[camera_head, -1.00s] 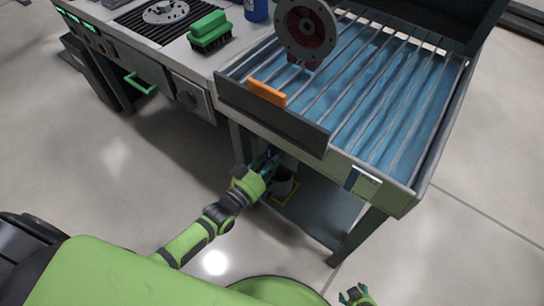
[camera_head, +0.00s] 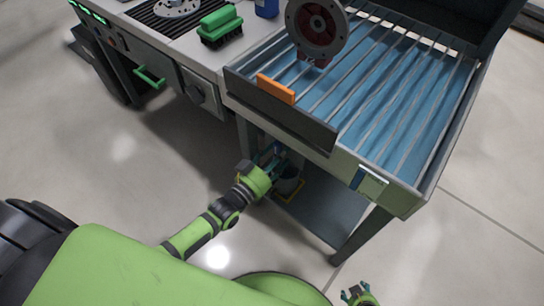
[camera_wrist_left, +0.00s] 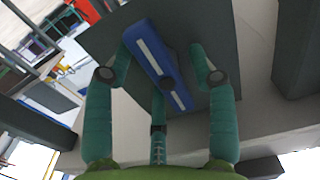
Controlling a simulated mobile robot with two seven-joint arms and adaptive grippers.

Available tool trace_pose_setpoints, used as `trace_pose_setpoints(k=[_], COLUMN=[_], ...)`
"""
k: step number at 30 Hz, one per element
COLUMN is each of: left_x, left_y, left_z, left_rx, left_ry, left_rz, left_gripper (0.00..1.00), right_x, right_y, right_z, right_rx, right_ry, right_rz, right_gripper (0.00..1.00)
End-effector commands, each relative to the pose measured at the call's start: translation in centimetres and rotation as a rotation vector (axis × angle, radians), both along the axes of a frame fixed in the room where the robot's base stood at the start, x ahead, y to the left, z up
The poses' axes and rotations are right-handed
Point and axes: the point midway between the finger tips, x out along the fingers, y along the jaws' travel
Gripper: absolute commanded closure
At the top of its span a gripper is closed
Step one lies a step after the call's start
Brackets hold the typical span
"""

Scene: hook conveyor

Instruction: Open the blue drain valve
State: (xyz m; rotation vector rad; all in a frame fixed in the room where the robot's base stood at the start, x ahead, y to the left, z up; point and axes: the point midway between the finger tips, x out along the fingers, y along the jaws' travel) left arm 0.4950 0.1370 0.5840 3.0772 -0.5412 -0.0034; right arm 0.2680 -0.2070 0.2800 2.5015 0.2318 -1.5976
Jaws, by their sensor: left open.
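The blue drain valve handle (camera_wrist_left: 176,84), a bar with a pale stripe, sits slanted on a dark plate in the left wrist view. My left gripper (camera_wrist_left: 160,56) is open, its teal fingers on either side of the handle. I cannot tell whether they touch it. In the head view my left gripper (camera_head: 271,157) is under the front left of the wash tank (camera_head: 300,137), and the valve is mostly hidden there. My right gripper (camera_head: 358,294) shows at the bottom edge, its fingertips apart and empty.
A dark bucket (camera_head: 289,186) stands on a yellow-edged spot of the lower shelf (camera_head: 325,215). A round metal part (camera_head: 317,27) hangs over the tank's bars. A green brush (camera_head: 220,25) lies on the left counter. The tank leg (camera_head: 360,236) stands right of the shelf.

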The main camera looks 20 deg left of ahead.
Motion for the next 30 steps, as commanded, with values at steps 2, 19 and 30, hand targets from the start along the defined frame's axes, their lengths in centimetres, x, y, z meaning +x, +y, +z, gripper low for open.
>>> trace_pose_setpoints(k=[2,19,30], left_x=[-0.7,-10.4,-11.1], left_y=[0.3,3.7,4.0], left_z=[-0.1,-0.1,0.0], left_rx=[0.002,0.0,-0.001], left_ry=[0.002,0.002,-0.001], left_rz=[0.0,0.0,0.0], left_gripper=[0.43,0.43,0.43], right_x=[-0.1,-0.4,-0.4], right_y=[0.0,0.0,0.0], right_z=[0.0,-0.1,-0.1], right_rx=[0.0,0.0,0.001], right_ry=[0.001,0.004,0.004], right_rz=[0.0,-0.001,-0.002], right_gripper=[0.36,0.36,0.36])
